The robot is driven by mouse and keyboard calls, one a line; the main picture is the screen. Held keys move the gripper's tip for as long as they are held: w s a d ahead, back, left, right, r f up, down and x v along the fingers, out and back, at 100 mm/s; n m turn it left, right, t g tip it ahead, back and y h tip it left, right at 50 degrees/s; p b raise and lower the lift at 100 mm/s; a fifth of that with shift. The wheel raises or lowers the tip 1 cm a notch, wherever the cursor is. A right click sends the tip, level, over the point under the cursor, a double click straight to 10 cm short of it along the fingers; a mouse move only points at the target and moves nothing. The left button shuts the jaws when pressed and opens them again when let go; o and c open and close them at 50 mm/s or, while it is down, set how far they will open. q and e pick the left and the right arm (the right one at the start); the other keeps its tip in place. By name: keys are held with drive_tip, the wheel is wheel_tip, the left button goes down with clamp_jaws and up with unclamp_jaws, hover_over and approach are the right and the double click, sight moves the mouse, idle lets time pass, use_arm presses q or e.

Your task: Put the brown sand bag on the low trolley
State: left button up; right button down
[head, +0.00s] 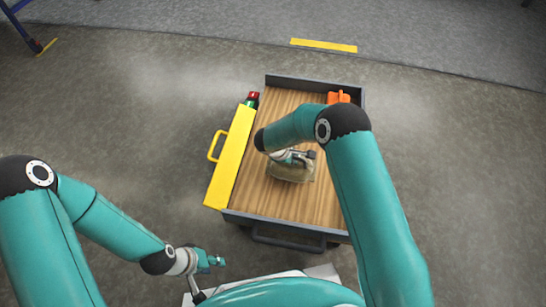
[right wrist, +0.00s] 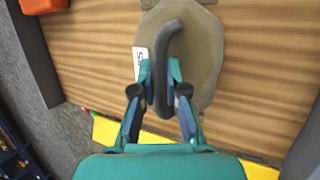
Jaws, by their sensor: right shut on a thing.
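The brown sand bag (head: 292,173) is at the middle of the low trolley's wooden deck (head: 300,207) in the head view. In the right wrist view the bag (right wrist: 203,50) shows a dark curved handle (right wrist: 161,70) and a white label. My right gripper (head: 290,157) is over the bag, and in the right wrist view its fingers (right wrist: 161,75) are shut on the handle. I cannot tell whether the bag's underside touches the deck. My left gripper (head: 218,261) is low at the left, apart from the trolley; its jaw opening is too small to tell.
A long yellow box (head: 231,157) with a side handle runs along the trolley's left edge. A red and green item (head: 252,100) is at its far end. An orange item (head: 339,97) is at the deck's far right corner. Bare deck lies in front of the bag.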

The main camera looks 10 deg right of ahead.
drive_tip(key=shift+w+f+b, duration=0.1)
drive_tip(key=shift+f+b, duration=0.5)
drive_tip(key=shift+f, duration=1.3)
drive_tip(key=c, duration=1.2)
unclamp_jaws()
drive_tip(key=shift+f, duration=0.15)
